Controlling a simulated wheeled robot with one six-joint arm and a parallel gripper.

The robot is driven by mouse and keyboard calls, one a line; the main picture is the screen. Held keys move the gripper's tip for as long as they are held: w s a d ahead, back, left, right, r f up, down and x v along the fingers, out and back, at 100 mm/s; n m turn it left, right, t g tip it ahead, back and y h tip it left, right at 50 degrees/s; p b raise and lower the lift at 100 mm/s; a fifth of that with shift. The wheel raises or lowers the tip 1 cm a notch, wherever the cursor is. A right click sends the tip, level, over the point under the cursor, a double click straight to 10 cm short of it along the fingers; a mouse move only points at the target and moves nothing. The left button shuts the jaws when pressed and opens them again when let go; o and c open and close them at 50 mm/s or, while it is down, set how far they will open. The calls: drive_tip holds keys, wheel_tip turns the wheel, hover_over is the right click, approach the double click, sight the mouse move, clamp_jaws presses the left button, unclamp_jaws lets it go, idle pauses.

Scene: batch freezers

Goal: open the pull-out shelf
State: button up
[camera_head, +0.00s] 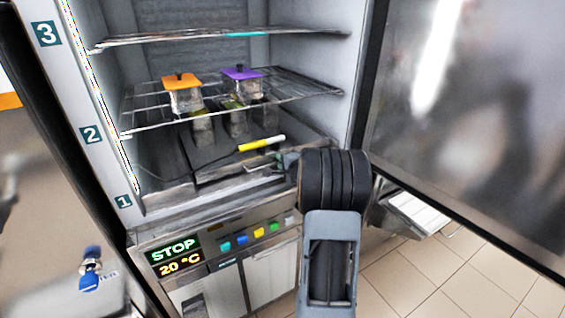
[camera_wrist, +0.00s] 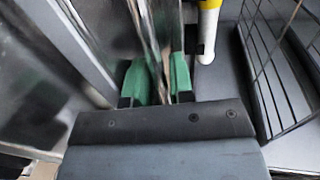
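The pull-out shelf appears to be the low one by label 1, its metal front edge (camera_head: 225,171) lying near the cabinet opening; I cannot tell whether it is pulled out at all. My gripper (camera_head: 284,160) is at the right end of this edge, mostly hidden behind my wrist in the head view. In the wrist view its green fingers (camera_wrist: 160,80) stand on either side of a thin shiny metal strip (camera_wrist: 150,35). They are very close to the strip, but I cannot tell whether they press on it.
A yellow probe (camera_head: 262,144) with a cable lies just behind the gripper. A wire rack (camera_head: 300,88) above carries containers with orange (camera_head: 181,81) and purple (camera_head: 242,72) lids. The cabinet door (camera_head: 470,110) stands open at right. A control panel (camera_head: 215,243) is below.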

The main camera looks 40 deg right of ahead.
clamp_jaws()
idle(0.5)
